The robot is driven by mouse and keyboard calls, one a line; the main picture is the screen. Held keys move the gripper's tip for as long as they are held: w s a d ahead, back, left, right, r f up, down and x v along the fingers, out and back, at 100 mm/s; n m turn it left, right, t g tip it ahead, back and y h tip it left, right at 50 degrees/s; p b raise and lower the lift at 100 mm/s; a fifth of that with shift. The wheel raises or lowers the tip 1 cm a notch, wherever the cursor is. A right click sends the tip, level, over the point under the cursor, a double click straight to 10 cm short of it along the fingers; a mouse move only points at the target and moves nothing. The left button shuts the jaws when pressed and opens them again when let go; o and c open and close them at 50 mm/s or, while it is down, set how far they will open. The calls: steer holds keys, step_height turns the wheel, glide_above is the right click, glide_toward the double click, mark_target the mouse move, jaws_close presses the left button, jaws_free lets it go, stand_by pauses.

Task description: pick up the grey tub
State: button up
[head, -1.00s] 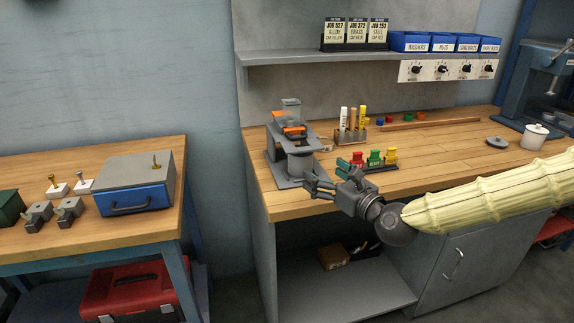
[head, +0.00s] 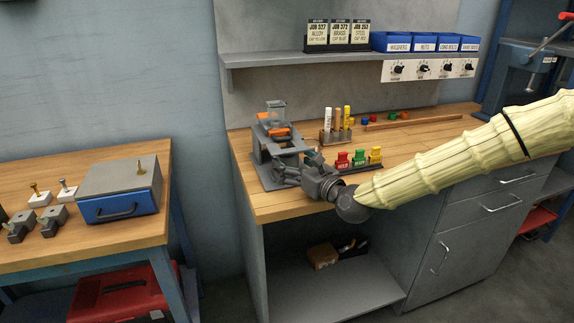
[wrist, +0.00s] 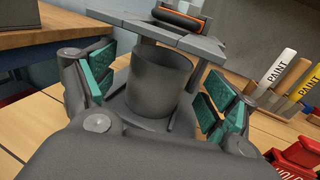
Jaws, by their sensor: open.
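The grey tub (wrist: 160,85) stands upright under the raised top of a grey stand (wrist: 150,22), on the stand's base. In the wrist view it lies between the two teal-padded fingers of my gripper (wrist: 161,94). The fingers are open, one on each side of the tub, with a visible gap on both sides. In the head view my gripper (head: 288,172) is at the front of the stand (head: 281,138) and mostly covers the tub there.
Red, green and yellow labelled pieces (head: 359,159) stand just right of my gripper. A marker holder (head: 336,136) is behind them. The stand's top with an orange-trimmed part (head: 275,128) overhangs the tub. The bench is clear toward its front left edge.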

steer(key=shift+x, duration=1.3)
steer(key=c, duration=1.1)
